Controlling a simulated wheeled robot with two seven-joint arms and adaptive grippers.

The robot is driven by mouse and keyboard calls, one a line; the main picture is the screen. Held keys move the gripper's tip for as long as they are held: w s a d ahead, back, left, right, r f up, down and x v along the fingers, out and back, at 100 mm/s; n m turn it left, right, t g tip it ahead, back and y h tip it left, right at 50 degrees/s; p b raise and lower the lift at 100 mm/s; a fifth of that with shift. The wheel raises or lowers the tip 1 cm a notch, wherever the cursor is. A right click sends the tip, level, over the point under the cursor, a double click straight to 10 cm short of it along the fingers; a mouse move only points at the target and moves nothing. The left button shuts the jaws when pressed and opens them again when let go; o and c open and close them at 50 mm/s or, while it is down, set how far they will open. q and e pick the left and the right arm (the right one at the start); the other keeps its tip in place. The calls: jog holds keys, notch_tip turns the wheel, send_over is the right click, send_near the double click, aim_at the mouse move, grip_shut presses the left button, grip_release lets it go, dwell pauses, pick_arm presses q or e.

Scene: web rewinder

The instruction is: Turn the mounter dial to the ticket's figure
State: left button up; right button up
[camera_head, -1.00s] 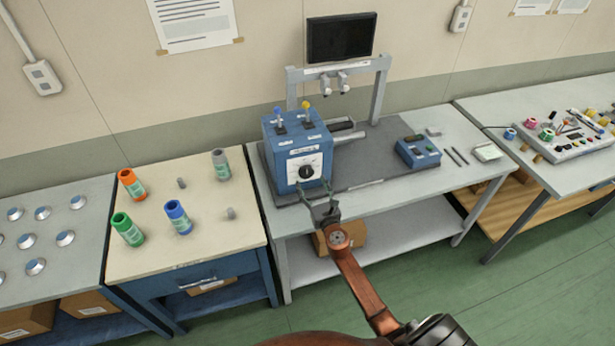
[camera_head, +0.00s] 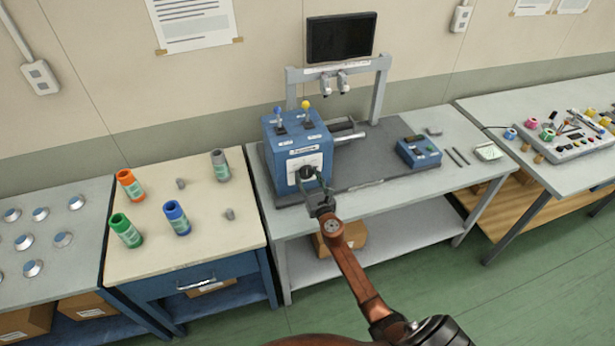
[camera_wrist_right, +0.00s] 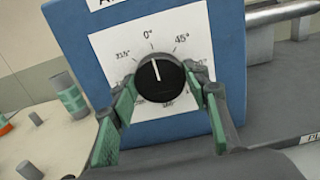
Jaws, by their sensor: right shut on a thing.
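The mounter is a blue box (camera_head: 283,155) at the left of the grey bench mat, with a white scale plate (camera_wrist_right: 118,48) on its front. Its black round dial (camera_wrist_right: 160,82) carries a white pointer line that points up, close to the 0° mark. The 45° mark lies to its right; the lower marks are partly hidden. My right gripper (camera_head: 314,180) is in front of the plate, shut on the dial, with its green-padded fingers at both sides of the knob in the right wrist view (camera_wrist_right: 163,88). My left gripper is out of view. I cannot make out a ticket's figure.
Two levers with blue and yellow knobs (camera_head: 306,105) stand on the mounter. A metal roller (camera_head: 349,136) sticks out to its right. A blue control box (camera_head: 418,152) stands further right. The left table (camera_head: 190,255) holds coloured cylinders. A monitor (camera_head: 341,38) hangs above.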

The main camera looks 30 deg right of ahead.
jog(key=c, duration=0.5)
